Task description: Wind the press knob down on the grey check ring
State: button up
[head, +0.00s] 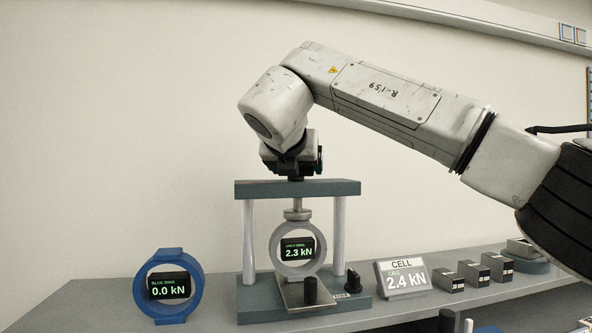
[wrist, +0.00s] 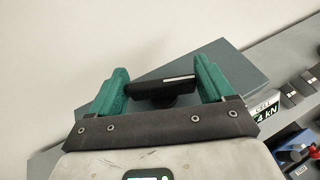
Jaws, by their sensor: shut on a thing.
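The grey check ring (head: 279,262) stands upright in the press (head: 248,240), between two pale columns under a grey-green crossbeam (head: 250,189). A metal screw foot (head: 297,214) comes down from the beam onto the ring's top and appears to touch it. The ring's readout (head: 298,249) shows 2.3 kN. My gripper (head: 292,172) is above the beam, pointing down. In the wrist view its green fingers (wrist: 162,80) are shut on the two ends of the black press knob (wrist: 148,90), a bar with a white mark. The knob is hidden in the head view.
A cell readout (head: 405,278) right of the press shows 2.4 kN. A blue ring (head: 195,288) at the left reads 0.0 kN. Several small grey blocks (head: 470,272) stand at the right. A black peg (head: 310,290) and a small black knob (head: 353,281) are at the press base.

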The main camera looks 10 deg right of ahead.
dwell(0.3)
jog(key=o, duration=0.9)
jog(key=b+v, duration=0.1)
jog(key=v, duration=0.9)
jog(key=shift+s+a+r, duration=0.15)
jog(key=shift+s, duration=0.15)
